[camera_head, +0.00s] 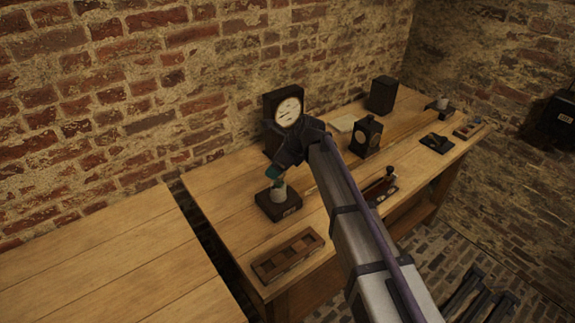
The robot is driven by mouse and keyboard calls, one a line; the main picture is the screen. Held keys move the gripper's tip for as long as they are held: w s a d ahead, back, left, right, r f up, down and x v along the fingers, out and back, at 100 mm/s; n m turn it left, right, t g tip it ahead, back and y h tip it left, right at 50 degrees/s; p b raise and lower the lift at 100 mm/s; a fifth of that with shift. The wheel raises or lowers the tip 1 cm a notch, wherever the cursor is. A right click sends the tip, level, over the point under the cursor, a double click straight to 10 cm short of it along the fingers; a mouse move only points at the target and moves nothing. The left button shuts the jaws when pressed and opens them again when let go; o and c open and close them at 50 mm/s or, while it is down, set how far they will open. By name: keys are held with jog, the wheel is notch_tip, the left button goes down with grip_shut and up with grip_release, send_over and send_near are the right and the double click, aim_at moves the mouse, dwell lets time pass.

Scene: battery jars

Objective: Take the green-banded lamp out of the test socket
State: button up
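The test socket (279,209) is a dark square base on the wooden bench. A pale upright piece stands on it, with a green part, which looks like the green-banded lamp (278,183), at its top. My gripper (276,172) comes down from above, at the lamp's upper end. My dark wrist covers the area just above and to the right of it. The fingers are too small and dark to tell whether they are closed on the lamp. I cannot tell whether the lamp is seated in the socket or slightly raised.
A round-dial gauge (288,112) stands behind my wrist. A wooden tray with compartments (288,257) lies at the bench's front left. A dark box with a round face (366,138), a tall black box (382,95) and small instruments stand farther right. The left table (110,265) is bare.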

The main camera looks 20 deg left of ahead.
jog(key=shift+b+x, duration=0.35)
jog(key=shift+x, duration=0.75)
jog(key=shift+r, duration=0.1)
jog(key=shift+c, duration=0.3)
jog(key=c, duration=1.1)
jog(key=shift+o, duration=0.2)
jog(key=n+g, duration=0.2)
jog(key=n, duration=0.2)
jog(key=shift+s+n+g+h, duration=0.1)
jog(key=shift+n+g+h, duration=0.2)
jog(key=shift+n+g, duration=0.45)
jog(key=shift+s+d+n, duration=0.1)
jog(key=shift+s+n, duration=0.1)
jog(key=shift+n, duration=0.25)
